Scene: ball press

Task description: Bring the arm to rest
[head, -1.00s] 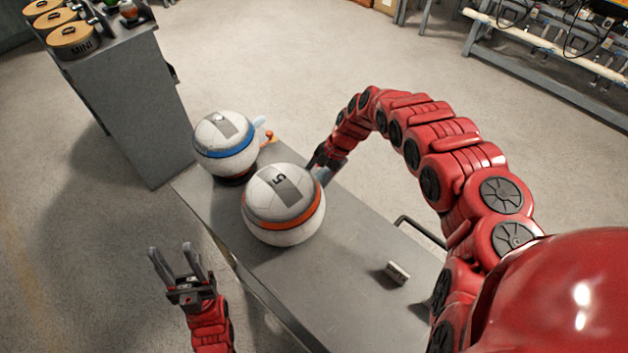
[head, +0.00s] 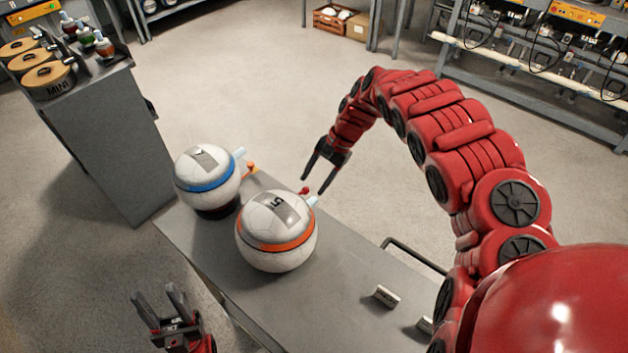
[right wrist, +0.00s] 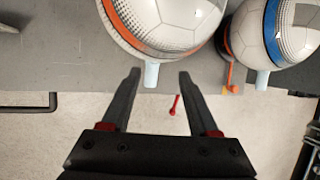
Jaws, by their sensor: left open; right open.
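My right gripper (head: 322,170) is open and empty, just beyond the ball with the orange band (head: 276,231) in the head view. In the right wrist view its two fingers (right wrist: 158,75) stand apart, with that ball's pale blue nozzle (right wrist: 151,74) showing between them in the picture and a small red-tipped lever (right wrist: 175,105) beside it. My left gripper (head: 160,296) is open and empty at the lower left, off the near side of the table. The ball with the blue band (head: 207,176) rests on the table to the left, with an orange lever (head: 250,169) beside it.
The grey table (head: 335,300) carries both balls and a small pale block (head: 387,296). A black handle (head: 415,254) stands out at its far side. A grey cabinet (head: 105,140) with round wooden-lidded containers (head: 48,75) stands at the left.

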